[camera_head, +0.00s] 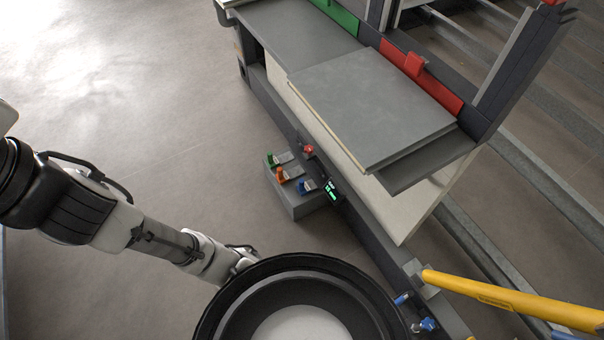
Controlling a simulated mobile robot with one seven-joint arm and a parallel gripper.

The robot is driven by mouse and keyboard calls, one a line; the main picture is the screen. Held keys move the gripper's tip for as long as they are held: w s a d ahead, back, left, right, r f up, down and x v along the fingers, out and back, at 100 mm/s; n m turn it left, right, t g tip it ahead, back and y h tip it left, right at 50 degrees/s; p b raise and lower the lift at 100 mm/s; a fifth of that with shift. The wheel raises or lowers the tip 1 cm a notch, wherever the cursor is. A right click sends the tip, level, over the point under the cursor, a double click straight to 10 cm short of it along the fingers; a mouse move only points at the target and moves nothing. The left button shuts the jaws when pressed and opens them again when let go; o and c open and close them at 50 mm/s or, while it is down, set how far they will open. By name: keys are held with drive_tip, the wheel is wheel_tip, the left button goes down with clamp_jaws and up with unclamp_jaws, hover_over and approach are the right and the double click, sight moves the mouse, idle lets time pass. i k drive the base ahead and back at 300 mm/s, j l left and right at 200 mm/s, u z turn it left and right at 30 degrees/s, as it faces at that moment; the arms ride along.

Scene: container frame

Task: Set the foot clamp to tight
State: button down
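A low grey block (305,204) stands on the floor against the frame's near side. It carries three small pedal-like parts: green (272,160), orange (283,175) and blue (307,186). A small red part (308,150) and a dark panel with a lit green display (331,192) sit on the frame's rail beside it. No part is clearly labelled as the foot clamp, and its setting cannot be read. My arm reaches in from the left, and its far end passes behind a black round part at the bottom. My gripper is not visible.
A grey slab (370,105) lies on the frame's shelf, by a red strip (420,75) and a green strip (338,14). A yellow bar (510,299) sticks out at lower right, near small blue parts (428,325). Open floor (150,110) lies left of the frame.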

sight(308, 149)
drive_tip(key=j+z, duration=0.1)
drive_tip(key=z, duration=0.4)
drive_tip(key=j+z, duration=0.3)
drive_tip(key=j, duration=0.2)
drive_tip(key=j+z, duration=0.25)
drive_tip(key=j, duration=0.25)
drive_tip(key=k+j, duration=0.1)
drive_tip(key=j, duration=0.4)
drive_tip(key=j+z, duration=0.1)
drive_tip(key=j, duration=0.35)
drive_tip(key=k+j, duration=0.15)
drive_tip(key=j, duration=0.3)
drive_tip(key=k+j+z, duration=0.1)
drive_tip(key=j, duration=0.4)
drive_tip(key=i, duration=1.45)
